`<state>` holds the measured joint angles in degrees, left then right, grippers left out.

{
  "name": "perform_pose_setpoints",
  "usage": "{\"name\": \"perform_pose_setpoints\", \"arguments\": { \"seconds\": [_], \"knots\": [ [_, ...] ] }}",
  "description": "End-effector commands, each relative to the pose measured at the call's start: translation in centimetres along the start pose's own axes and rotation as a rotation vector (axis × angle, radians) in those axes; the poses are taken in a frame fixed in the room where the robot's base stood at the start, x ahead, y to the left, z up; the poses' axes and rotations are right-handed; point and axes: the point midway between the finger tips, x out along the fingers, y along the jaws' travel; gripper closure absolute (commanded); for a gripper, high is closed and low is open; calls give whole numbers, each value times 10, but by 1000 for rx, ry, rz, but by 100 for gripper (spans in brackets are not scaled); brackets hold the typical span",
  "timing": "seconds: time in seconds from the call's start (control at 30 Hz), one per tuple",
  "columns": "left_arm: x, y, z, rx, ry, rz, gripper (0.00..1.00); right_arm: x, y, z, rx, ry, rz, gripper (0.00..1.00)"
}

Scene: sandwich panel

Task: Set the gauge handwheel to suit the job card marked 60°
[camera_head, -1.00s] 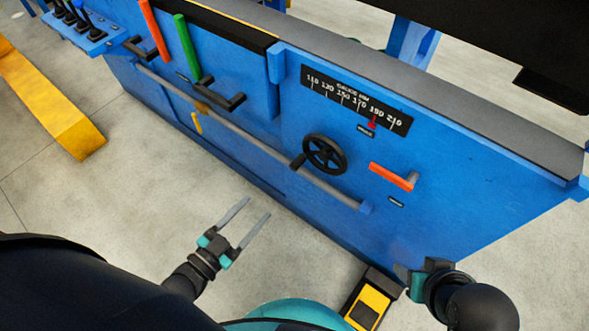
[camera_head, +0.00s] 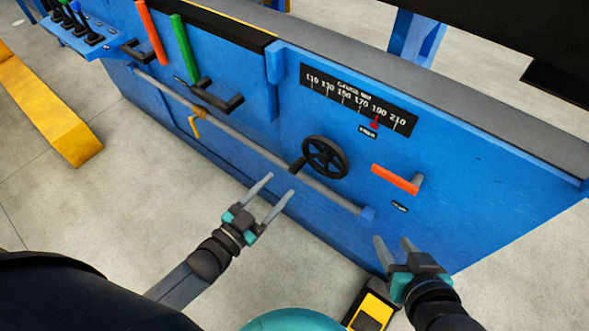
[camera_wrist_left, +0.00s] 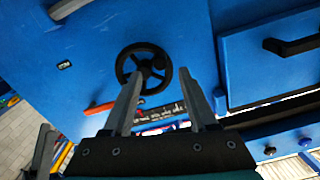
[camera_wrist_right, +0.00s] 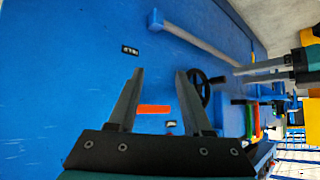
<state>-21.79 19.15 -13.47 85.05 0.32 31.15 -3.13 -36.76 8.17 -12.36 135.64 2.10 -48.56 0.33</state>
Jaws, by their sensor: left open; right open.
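The black gauge handwheel (camera_head: 325,157) is mounted on the blue panel, its crank knob at the lower left; it also shows in the left wrist view (camera_wrist_left: 160,69) and partly in the right wrist view (camera_wrist_right: 205,90). The black gauge scale (camera_head: 358,98) is above it, with a red pointer (camera_head: 375,123) near 190. My left gripper (camera_head: 281,189) is open and empty, below and left of the wheel and apart from it. My right gripper (camera_head: 393,247) is open and empty, below the orange handle. No job card marked 60° can be made out.
An orange handle (camera_head: 395,179) sticks out right of the wheel. A grey bar (camera_head: 255,147) runs along the panel below it. Orange and green levers (camera_head: 184,47) and a black handle (camera_head: 217,97) are at the left. A yellow pedal (camera_head: 370,312) is on the floor.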

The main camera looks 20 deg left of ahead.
Motion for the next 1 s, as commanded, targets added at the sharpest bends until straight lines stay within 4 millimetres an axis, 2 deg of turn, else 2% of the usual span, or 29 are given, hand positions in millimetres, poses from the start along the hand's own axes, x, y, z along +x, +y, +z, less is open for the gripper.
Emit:
{"name": "perform_pose_setpoints", "arguments": {
  "seconds": [0.23, 0.6, 1.0],
  "knots": [
    [24, 0, 0, 1, 3, -1, 42, 8, -14, -7, 11, 136, -40, 50],
    [54, 0, 1, 1, 1, 0, 42, 9, -34, -20, 40, 341, -92, 50],
    [73, 0, 0, 0, 1, 0, 42, 2, -44, -27, 69, 480, -123, 50]
  ]
}}
